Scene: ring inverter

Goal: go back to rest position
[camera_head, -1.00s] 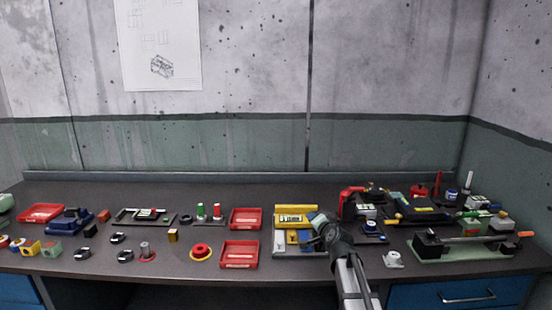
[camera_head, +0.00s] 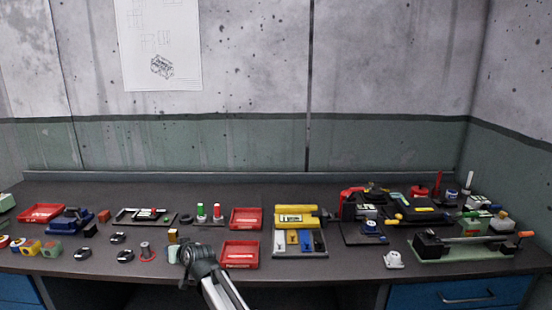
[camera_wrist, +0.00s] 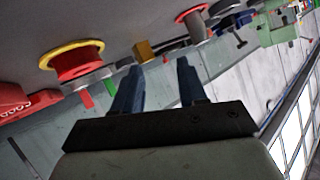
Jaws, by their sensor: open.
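My gripper (camera_wrist: 158,75) is open and empty in the wrist view, its two dark fingers apart with nothing between them. In the head view my arm's end is over the front of the bench, left of centre. A red spool-like part with a yellow ring (camera_wrist: 78,62) is left of the fingers in the wrist view; my arm hides it in the head view. A gold block (camera_head: 172,236) stands just behind my gripper in the head view; it also shows beyond the fingertips in the wrist view (camera_wrist: 144,51).
A red tray (camera_head: 239,255) is right of my arm, with another red tray (camera_head: 245,219) behind it. A grey peg on a red base (camera_head: 146,250) stands to the left. A yellow-topped organiser (camera_head: 296,216) and crowded fixtures lie further right. The space above the bench is clear.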

